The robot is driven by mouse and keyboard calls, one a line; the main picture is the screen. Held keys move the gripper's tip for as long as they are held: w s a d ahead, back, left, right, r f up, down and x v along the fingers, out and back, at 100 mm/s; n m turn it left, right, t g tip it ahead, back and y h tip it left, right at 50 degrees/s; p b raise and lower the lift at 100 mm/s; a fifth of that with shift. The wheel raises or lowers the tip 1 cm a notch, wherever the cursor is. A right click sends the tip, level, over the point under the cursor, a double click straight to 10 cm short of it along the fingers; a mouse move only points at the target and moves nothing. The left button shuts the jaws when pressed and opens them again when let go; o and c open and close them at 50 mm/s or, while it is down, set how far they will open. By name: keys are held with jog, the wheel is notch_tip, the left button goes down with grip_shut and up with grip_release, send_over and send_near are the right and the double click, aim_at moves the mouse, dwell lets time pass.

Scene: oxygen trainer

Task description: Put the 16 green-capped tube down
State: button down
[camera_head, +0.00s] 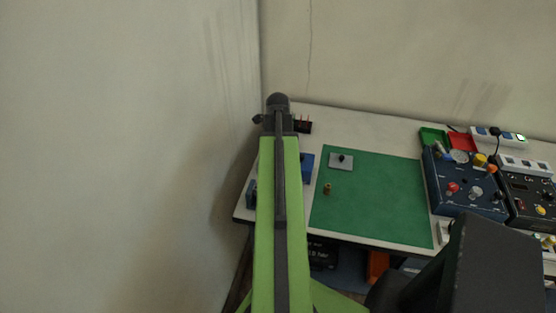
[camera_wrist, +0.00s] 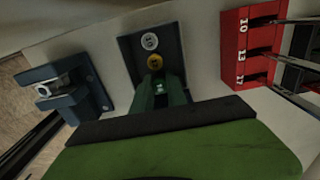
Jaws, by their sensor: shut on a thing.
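My gripper (camera_wrist: 160,97) is in the middle of the wrist view, shut on the 16 green-capped tube (camera_wrist: 159,87). Only a small green part of the tube with a pale mark shows; the rest is hidden. It appears in front of a dark blue block (camera_wrist: 131,50) with a white round top and a yellow round top. I cannot tell whether the tube touches this block. In the head view the end of my arm is over the table's far left corner, and the tube is hidden there.
A red rack marked 10, 13 and 17 (camera_wrist: 240,48) stands to the right in the wrist view. A blue fixture (camera_wrist: 62,92) stands to the left.

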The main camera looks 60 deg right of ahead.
notch_tip(320, 180, up, 8)
jog(key=p, duration=0.7)
jog(key=shift+r, duration=0.15)
notch_tip(320, 180, down, 3)
jog(key=b, duration=0.2)
jog(key=shift+r+b, duration=0.15)
jog(key=shift+b, duration=0.15)
jog(key=shift+r, duration=0.25)
jog(key=shift+s+a, duration=0.1)
